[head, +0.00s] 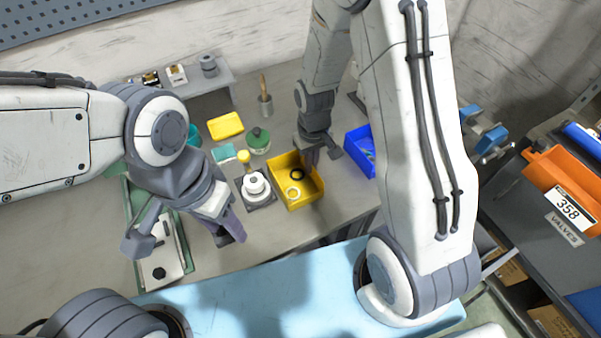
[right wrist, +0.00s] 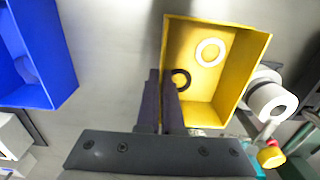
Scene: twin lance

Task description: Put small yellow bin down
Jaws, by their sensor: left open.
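The small yellow bin (head: 311,191) is at the middle of the bench in the head view, with a black ring and a pale ring inside. It also shows in the right wrist view (right wrist: 217,102). My right gripper (head: 311,155) has its fingers (right wrist: 160,88) close together, one on each side of the bin's wall. Whether the bin touches the bench is hard to tell. My left gripper (head: 232,228) is open and empty, to the left of the bin.
A white round part on a dark base (head: 256,187) stands close left of the bin. A blue bin (head: 358,150) is to its right. A yellow block (head: 225,125) and a green round container (head: 259,140) are behind. Bare bench shows in front.

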